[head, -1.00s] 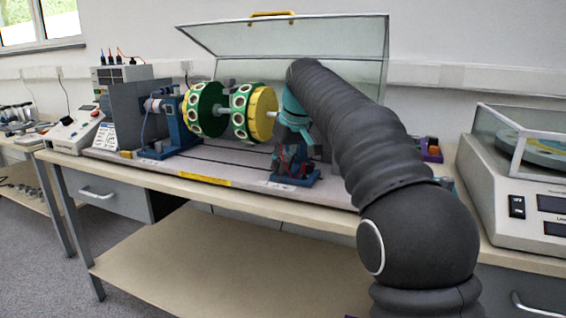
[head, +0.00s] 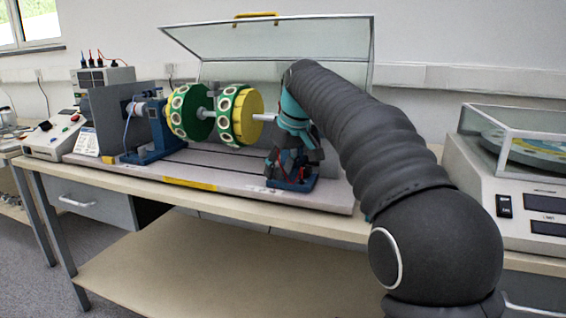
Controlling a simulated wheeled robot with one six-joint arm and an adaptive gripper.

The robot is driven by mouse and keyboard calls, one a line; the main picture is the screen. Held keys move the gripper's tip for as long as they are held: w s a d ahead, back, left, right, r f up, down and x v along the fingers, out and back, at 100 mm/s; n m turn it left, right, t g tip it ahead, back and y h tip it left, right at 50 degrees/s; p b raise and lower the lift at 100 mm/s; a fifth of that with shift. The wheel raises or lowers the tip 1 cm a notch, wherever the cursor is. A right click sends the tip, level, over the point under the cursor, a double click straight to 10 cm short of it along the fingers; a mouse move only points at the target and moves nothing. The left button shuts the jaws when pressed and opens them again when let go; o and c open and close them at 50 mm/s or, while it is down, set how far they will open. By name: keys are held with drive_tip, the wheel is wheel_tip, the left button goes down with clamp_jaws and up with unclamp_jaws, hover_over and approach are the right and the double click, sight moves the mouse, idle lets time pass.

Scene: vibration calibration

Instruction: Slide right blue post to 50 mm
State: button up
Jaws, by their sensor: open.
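The right blue post (head: 301,184) stands on the grey slotted base (head: 215,181), at the right end of the shaft with the green and yellow rotor discs (head: 238,117). My gripper (head: 288,160) points down over this post, and its dark fingers overlap the post's upper part. The fingers are open; whether they touch the post I cannot tell. Most of the post is hidden behind the gripper, and its foot shows below. The left blue post (head: 157,135) stands at the shaft's left end. No scale reading is legible.
A raised clear cover (head: 310,52) stands behind the rig. A grey panel (head: 108,112), a power supply (head: 103,78) and a keypad box (head: 88,142) are at the left. A white machine with a clear lid (head: 500,180) is at the right. The table's front edge (head: 190,203) is close.

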drive_tip(key=v, duration=1.2)
drive_tip(key=shift+d, duration=0.15)
